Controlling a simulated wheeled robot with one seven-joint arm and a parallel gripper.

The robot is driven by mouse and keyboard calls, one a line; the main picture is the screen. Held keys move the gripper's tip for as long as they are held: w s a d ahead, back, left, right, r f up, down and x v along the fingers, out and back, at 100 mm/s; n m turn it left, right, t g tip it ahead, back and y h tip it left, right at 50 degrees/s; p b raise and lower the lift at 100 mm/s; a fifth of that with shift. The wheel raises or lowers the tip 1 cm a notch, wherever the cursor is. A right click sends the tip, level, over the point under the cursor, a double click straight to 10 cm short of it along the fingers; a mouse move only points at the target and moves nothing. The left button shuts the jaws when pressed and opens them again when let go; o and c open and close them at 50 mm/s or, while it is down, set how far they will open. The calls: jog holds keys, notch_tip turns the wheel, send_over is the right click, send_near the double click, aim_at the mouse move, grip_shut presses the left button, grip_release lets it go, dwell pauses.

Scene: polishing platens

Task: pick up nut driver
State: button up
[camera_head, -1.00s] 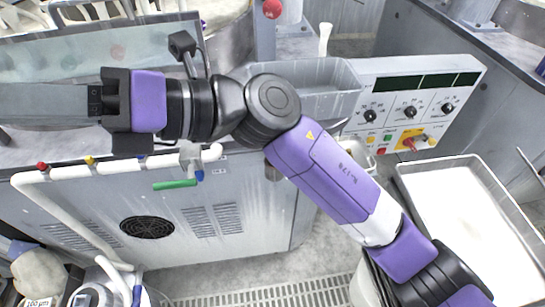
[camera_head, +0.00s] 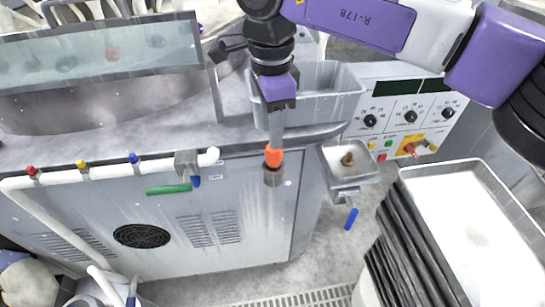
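An orange-handled tool (camera_head: 273,155), which looks like the nut driver, stands upright in a small grey holder (camera_head: 272,178) on the front of the grey machine. Only the orange top shows; the rest is hidden in the holder. My gripper (camera_head: 275,141) points down right above the orange handle, its fingers seen edge-on as one narrow grey shape. The fingertips look to be at the handle's top; I cannot tell whether they touch it or are apart.
A grey bin (camera_head: 335,85) stands behind my gripper. A small metal tray (camera_head: 348,163) with a brass piece is to the right, above a blue handle (camera_head: 351,219). A white pipe with coloured valves (camera_head: 110,170) runs along the left. A white-lined tray (camera_head: 470,220) is at right.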

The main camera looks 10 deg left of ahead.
aim_at(273, 152)
jog(key=shift+d+f+p, duration=0.15)
jog(key=shift+f+p, duration=0.15)
jog(key=shift+f, duration=3.2)
grip_shut()
